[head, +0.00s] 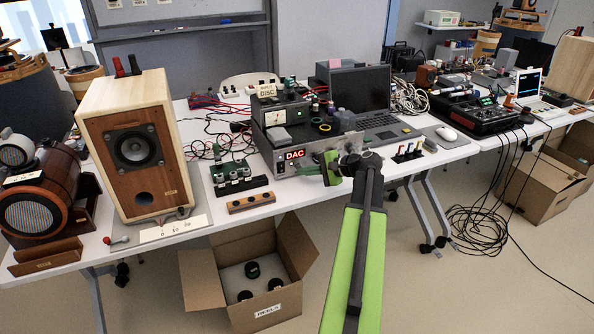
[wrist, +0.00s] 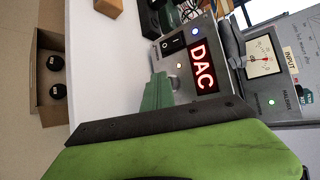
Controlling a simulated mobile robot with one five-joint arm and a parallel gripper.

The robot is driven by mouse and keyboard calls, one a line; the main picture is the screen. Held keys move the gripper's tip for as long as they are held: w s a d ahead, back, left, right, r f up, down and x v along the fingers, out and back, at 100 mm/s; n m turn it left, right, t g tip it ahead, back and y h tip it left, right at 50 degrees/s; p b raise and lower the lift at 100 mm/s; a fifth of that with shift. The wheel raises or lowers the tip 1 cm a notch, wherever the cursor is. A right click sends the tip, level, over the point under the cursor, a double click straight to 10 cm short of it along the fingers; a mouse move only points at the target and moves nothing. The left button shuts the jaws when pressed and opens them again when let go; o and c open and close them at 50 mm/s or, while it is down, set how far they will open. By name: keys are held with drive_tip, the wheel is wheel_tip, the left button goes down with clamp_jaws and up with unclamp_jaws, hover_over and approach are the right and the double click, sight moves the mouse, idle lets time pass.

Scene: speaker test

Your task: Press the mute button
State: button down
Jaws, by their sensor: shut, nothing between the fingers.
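A grey metal audio device (head: 262,141) with a red lit DAC display (head: 295,154) stands on the white table. In the wrist view the scene is turned on its side; the DAC display (wrist: 201,68) shows beside a black rocker switch (wrist: 173,43) and a small blue-lit round spot (wrist: 194,31). No mute label is readable, so I cannot tell which control is the mute button. My gripper (head: 330,166) is shut and empty, close in front of the device's right front. Its green tip (wrist: 157,92) is near the panel's lower edge; contact cannot be told.
A small meter box (head: 279,110) sits on top of the device. A green board (head: 233,174) and a wooden block (head: 251,202) lie to its left. A wooden speaker (head: 138,150) stands far left.

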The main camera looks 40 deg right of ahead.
drive_tip(key=shift+w+d, duration=0.25)
drive_tip(key=shift+w, duration=0.05)
drive_tip(key=shift+s, duration=0.1)
idle(0.4)
drive_tip(key=shift+s, duration=0.3)
drive_tip(key=shift+a, duration=0.2)
drive_tip(key=shift+s+a, duration=0.4)
drive_tip(key=shift+s, duration=0.55)
drive_tip(key=shift+s+a, duration=0.35)
drive_tip(key=shift+s, duration=0.6)
drive_tip(key=shift+s+a, duration=0.4)
drive_tip(key=shift+s, duration=0.55)
